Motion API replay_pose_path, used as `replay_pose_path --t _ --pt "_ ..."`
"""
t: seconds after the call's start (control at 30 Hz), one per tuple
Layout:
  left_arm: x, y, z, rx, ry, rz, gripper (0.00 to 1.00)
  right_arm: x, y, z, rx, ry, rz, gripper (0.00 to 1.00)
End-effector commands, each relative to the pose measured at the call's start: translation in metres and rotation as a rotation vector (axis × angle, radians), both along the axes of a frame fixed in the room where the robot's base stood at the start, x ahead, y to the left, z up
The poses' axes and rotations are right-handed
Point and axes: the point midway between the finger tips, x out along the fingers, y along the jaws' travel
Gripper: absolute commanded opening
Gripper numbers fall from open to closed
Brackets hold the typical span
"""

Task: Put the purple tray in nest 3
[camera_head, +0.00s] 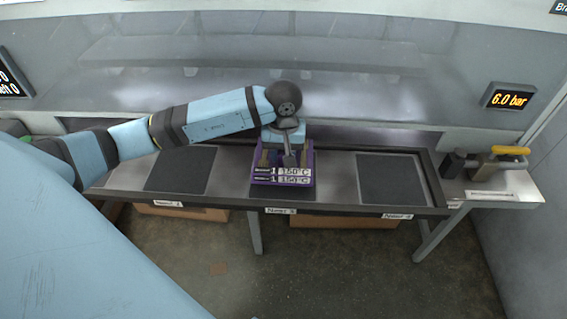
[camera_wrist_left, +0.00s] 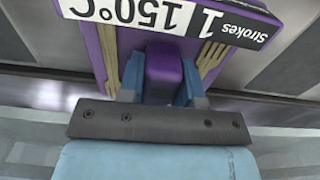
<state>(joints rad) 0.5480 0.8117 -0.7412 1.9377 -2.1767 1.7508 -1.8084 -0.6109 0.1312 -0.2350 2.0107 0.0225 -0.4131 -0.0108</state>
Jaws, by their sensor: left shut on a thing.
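The purple tray (camera_head: 284,183) is over the middle dark pad of the bench, with a white label reading 1 and 150°C on its front. It holds wooden pieces (camera_wrist_left: 212,55). My left gripper (camera_head: 290,150) comes down on it from above. In the left wrist view the blue fingers are shut on a purple block (camera_wrist_left: 164,70) of the tray. I cannot tell whether the tray rests on the pad or hangs just above it. My right gripper is not in view.
The left pad (camera_head: 180,169) is also empty. A dark raised rim (camera_head: 320,207) edges the bench, with small nest labels on its front. A yellow-handled clamp (camera_head: 500,160) stands on a shelf at the right, below a 6.0 bar display (camera_head: 508,97).

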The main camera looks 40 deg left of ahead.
Motion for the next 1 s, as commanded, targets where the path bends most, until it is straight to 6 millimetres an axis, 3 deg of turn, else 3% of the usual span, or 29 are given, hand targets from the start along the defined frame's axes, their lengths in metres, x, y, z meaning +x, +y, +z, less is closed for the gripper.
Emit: replay_pose_path --t 0.33,0.73,0.77,0.8,0.87,1.0 --pt "0.0 0.0 -0.041 -0.001 0.0 0.001 0.0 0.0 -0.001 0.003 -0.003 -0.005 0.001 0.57" --pt "0.0 0.0 -0.049 0.001 -0.002 -0.001 0.0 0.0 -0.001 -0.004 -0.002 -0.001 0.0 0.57" --pt "0.0 0.0 -0.047 0.001 -0.001 -0.001 0.39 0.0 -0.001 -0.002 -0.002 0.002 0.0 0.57" --pt "0.0 0.0 -0.047 0.001 -0.001 -0.001 0.48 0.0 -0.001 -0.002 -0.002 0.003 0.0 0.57" --pt "0.0 0.0 -0.047 0.001 -0.001 -0.001 0.57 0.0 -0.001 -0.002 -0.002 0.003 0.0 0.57" --pt "0.0 0.0 -0.046 0.001 -0.001 -0.001 0.57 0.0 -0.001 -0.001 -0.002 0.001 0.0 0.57"
